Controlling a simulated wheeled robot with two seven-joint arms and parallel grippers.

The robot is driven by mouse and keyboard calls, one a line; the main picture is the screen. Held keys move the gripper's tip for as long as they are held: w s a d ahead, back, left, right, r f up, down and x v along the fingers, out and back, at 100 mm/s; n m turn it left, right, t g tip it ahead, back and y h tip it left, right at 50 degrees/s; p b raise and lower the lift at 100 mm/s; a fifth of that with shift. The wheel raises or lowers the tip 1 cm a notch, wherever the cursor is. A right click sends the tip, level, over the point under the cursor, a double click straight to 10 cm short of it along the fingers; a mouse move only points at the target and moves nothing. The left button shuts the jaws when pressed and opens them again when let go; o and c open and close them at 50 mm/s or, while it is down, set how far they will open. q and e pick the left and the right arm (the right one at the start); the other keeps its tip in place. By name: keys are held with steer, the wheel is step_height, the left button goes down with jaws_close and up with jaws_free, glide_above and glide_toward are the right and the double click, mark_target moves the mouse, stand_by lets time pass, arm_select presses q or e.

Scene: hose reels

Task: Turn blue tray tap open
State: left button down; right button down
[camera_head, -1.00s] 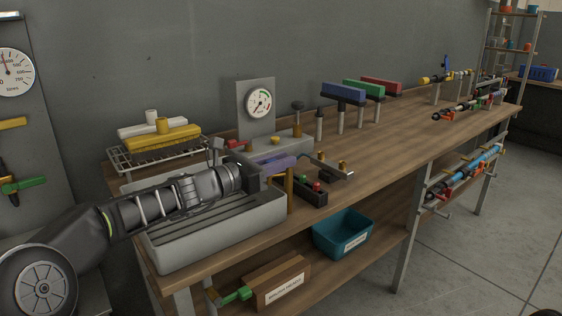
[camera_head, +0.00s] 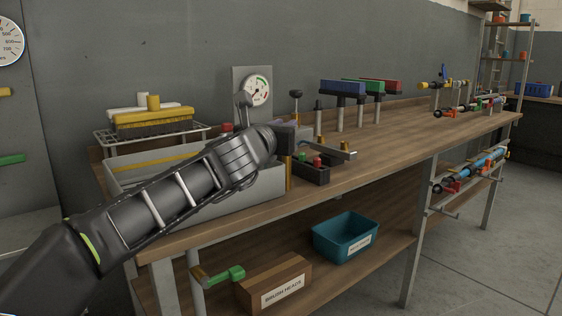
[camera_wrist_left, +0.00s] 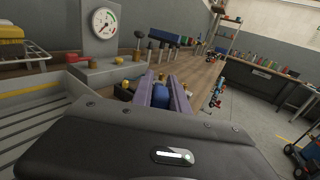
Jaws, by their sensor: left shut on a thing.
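My left gripper (camera_head: 297,137) reaches over the grey grooved tray (camera_head: 245,187) to the bench's front edge. In the left wrist view its two purple fingers (camera_wrist_left: 163,91) are shut on a blue piece (camera_wrist_left: 161,97), which looks like the blue tap's handle. The fingers hide most of it, and how far it is turned cannot be told. In the head view my wrist covers the blue piece. A brass post (camera_head: 288,172) stands just below the gripper. My right gripper is not in view.
A small dark box (camera_head: 313,173) with red and green knobs sits right of the gripper, near a metal arm (camera_head: 335,153). A gauge panel (camera_head: 240,90) and upright posts stand behind. A rack with a yellow brush (camera_head: 150,118) stands at left. A teal bin (camera_head: 335,240) is below.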

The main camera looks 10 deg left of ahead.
arm_select(q)
steer(key=shift+w+d+n+g+y+p, duration=0.1)
steer(key=shift+d+n+g+y+p, duration=0.2)
steer(key=shift+n+g+y+p, duration=1)
steer(key=shift+w+d+n+t+y+p, duration=0.1)
steer(key=shift+d+n+y+p, duration=0.25)
steer(key=shift+n+y, duration=2.05)
steer(key=shift+w+d+n+g+y+p, duration=0.2)
steer(key=shift+n+g+y+p, duration=0.55)
steer(key=shift+y, duration=2.15)
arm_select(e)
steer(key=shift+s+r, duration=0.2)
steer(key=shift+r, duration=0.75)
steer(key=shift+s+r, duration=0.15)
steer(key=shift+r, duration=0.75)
arm_select(q)
steer(key=shift+s, duration=0.15)
steer(key=c, duration=1.3)
jaws_free()
steer(key=shift+s+d, duration=0.1)
steer(key=shift+b+v, duration=0.3)
steer(key=shift+v, duration=3.5)
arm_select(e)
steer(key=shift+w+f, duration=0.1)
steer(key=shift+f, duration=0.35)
arm_select(q)
steer(key=shift+f, duration=0.2)
